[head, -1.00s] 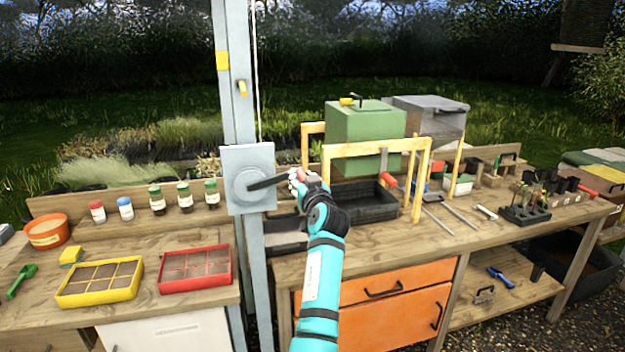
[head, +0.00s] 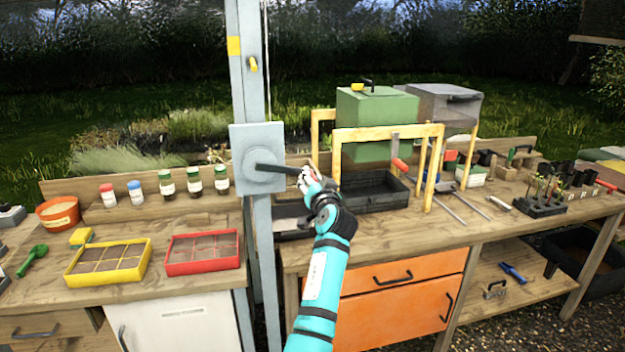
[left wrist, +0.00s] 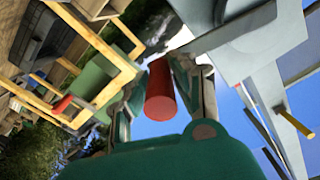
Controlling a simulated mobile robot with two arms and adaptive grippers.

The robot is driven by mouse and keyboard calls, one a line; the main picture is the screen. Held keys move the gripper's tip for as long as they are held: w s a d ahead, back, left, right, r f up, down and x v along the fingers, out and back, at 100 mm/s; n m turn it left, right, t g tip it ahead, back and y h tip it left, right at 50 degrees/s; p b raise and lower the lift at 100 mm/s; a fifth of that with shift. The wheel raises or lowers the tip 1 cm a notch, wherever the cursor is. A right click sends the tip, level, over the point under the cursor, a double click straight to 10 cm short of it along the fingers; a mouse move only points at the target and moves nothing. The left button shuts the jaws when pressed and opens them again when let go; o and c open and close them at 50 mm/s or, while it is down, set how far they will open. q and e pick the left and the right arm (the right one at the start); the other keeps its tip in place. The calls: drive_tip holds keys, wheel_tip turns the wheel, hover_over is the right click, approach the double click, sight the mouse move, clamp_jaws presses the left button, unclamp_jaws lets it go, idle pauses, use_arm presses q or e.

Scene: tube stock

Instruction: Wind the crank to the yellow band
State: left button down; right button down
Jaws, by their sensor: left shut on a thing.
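A pale grey crank box (head: 240,140) is fixed to a tall grey post (head: 249,105). Its dark crank arm (head: 277,168) points right and slightly down from the round hub (head: 258,170). My left gripper (head: 308,180) is at the arm's outer end. In the left wrist view its fingers (left wrist: 172,85) are shut on the red crank handle (left wrist: 160,92). The yellow band (head: 234,45) is on the post above the box. A small yellow pointer (head: 253,64) sits on the post, a little lower than the band; it also shows in the left wrist view (left wrist: 296,122). My right gripper is out of view.
A yellow wooden frame (head: 380,134) and a black tray (head: 375,192) stand right of my gripper. A thin cord (head: 266,60) runs up beside the post. Left of the post are several jars (head: 194,182) and a red seed tray (head: 203,265).

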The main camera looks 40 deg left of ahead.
use_arm(q)
drive_tip(key=shift+f, duration=0.1)
drive_tip(key=c, duration=1.4)
unclamp_jaws()
drive_tip(key=o, duration=0.3)
drive_tip(key=shift+w, duration=0.15)
drive_tip(key=shift+s+a, duration=0.1)
drive_tip(key=shift+s, duration=0.2)
drive_tip(key=shift+v, duration=3.75)
